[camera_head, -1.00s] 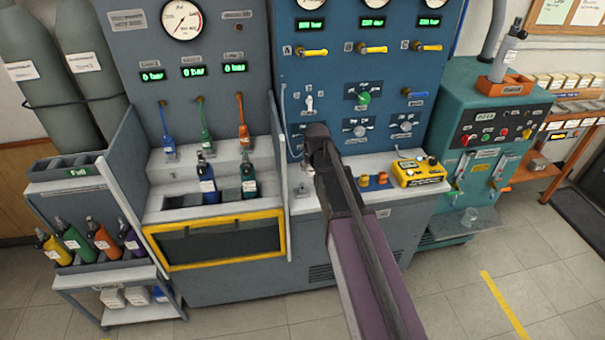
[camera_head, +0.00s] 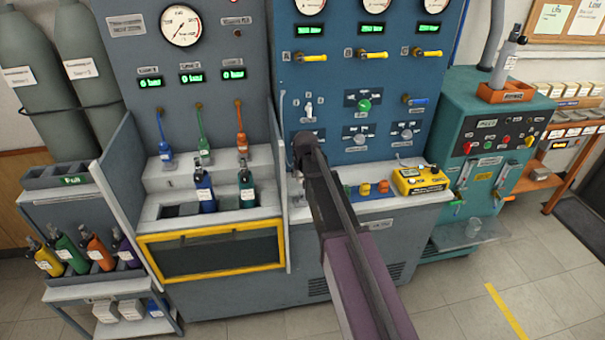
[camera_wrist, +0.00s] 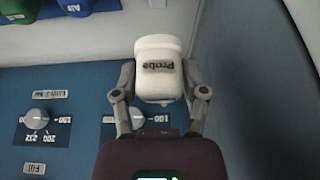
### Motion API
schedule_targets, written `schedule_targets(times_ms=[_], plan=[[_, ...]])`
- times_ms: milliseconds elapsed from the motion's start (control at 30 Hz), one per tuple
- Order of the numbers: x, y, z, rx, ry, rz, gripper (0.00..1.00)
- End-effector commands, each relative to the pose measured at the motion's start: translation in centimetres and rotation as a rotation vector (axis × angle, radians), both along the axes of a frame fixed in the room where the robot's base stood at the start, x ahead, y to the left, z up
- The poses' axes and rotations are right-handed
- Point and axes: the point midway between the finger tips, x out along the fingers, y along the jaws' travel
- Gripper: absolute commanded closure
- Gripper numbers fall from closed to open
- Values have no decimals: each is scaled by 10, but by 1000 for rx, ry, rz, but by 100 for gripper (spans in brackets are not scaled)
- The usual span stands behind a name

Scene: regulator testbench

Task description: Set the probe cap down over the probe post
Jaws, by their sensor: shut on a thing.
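In the wrist view a white, round-edged probe cap (camera_wrist: 157,50) with the word "Probe" on it sits between the two fingers of my gripper (camera_wrist: 160,92). The fingers are shut on its sides. In the head view my arm reaches up to the blue panel, and its dark end (camera_head: 306,150) is over the narrow ledge at the panel's left side. My arm hides the cap there. I cannot make out the probe post in either view.
A grey upright divider (camera_head: 280,190) stands close on the left. Beyond it, blue (camera_head: 205,192) and green (camera_head: 247,190) bottles stand in a trough.

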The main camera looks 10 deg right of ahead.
Motion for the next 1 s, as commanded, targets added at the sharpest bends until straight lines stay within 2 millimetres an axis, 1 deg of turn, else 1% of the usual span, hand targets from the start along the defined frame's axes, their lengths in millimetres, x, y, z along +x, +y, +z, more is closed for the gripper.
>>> schedule_targets(times_ms=[267,933,1000], plan=[[0,0,-11,0,0,1,100],[0,1,-49,0,0,2,100],[0,1,-45,0,0,2,100]])
